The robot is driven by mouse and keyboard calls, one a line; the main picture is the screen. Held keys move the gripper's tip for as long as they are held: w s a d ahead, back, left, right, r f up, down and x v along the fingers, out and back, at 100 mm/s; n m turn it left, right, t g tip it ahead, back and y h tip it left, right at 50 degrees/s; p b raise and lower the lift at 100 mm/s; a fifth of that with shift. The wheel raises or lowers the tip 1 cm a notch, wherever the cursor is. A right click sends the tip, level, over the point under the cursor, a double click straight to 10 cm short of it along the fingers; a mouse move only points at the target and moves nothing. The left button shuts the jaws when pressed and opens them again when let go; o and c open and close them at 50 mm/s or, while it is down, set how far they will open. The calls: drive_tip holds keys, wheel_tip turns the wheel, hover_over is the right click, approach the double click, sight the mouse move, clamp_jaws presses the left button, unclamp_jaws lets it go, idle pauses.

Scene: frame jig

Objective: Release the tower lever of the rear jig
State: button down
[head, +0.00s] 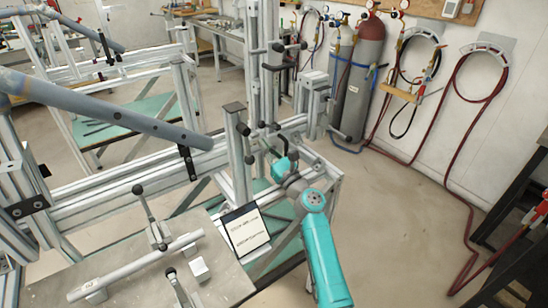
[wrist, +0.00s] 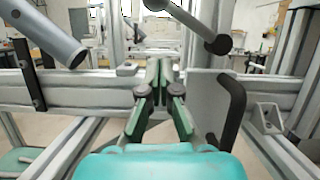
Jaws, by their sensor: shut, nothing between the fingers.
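My gripper (head: 266,150) is beside the foot of a metal tower (head: 270,85) on the jig frame. In the wrist view its dark green fingers (wrist: 159,72) are shut and empty, pointing at the frame's rail. A grey lever rod with a black ball knob (wrist: 218,44) slants down from the top, right of and above the fingertips, apart from them. A bent black handle (wrist: 232,110) stands right of the fingers, by a pale plate. In the head view a black knob (head: 243,128) shows left of the gripper. I cannot match these levers surely between views.
A bench with a lever clamp (head: 155,230) and a sign (head: 245,232) stands in front. Gas cylinders (head: 360,80) are behind. Open floor (head: 400,220) lies right.

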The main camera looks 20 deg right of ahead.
sight(276, 119)
drive_tip(key=shift+s+r, duration=0.2)
drive_tip(key=shift+r, duration=0.75)
drive_tip(key=shift+s+r, duration=0.2)
drive_tip(key=shift+r, duration=0.75)
drive_tip(key=shift+r+m+h, duration=0.4)
drive_tip(key=shift+m, duration=0.6)
drive_tip(key=shift+w+d+r+m+t+h, duration=0.15)
drive_tip(key=shift+d+r+m, duration=0.3)
drive_tip(key=shift+r, duration=0.3)
drive_tip(key=shift+w+d+r+m+t+h, duration=0.1)
drive_tip(key=shift+w+d+r+m+h, duration=0.2)
drive_tip(key=shift+d+r, duration=0.35)
drive_tip(key=shift+w+d+r+m+t+h, duration=0.1)
drive_tip(key=shift+d+r+m, duration=0.35)
drive_tip(key=shift+r, duration=0.35)
drive_tip(key=shift+d+r, duration=0.1)
drive_tip(key=shift+d, duration=0.05)
